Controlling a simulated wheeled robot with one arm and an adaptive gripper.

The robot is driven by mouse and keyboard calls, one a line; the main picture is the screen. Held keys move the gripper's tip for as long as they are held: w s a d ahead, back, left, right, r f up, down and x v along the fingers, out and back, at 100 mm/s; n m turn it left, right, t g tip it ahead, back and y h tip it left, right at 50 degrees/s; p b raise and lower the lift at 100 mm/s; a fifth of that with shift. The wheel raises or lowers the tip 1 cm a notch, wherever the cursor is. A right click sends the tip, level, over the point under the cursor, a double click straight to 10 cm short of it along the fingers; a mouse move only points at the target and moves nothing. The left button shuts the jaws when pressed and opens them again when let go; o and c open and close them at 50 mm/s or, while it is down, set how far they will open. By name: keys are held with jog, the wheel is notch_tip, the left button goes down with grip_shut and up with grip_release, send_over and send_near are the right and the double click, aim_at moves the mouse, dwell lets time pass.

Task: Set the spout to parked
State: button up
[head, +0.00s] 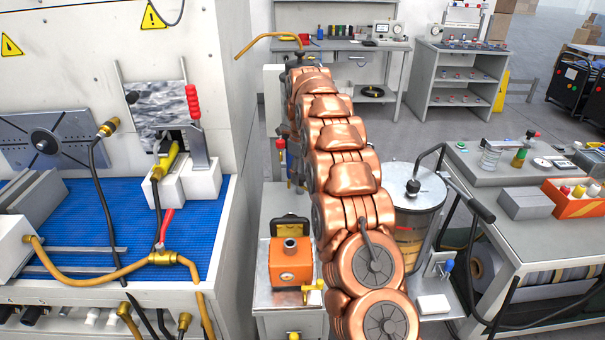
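A thin brass-coloured curved tube (268,36), which looks like the spout, shows at the far end of my copper arm. My gripper (301,58) shows only as a small dark shape at the arm's far end, close to the tube's right end. I cannot tell whether they touch or whether the fingers are open. The spout's mount is mostly hidden behind the arm. No parked mark can be made out.
A white test cabinet with a blue mat (95,215), hoses and a red-handled clamp (193,103) stands left. An orange box (291,262) sits on a low stand beside my arm. A lidded drum (413,187) and a grey bench (545,220) are right. Open floor lies behind.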

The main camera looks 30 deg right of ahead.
jog(key=shift+o, duration=0.2)
jog(key=shift+a, duration=0.1)
jog(key=shift+w+r, duration=0.1)
jog(key=shift+r, duration=3.6)
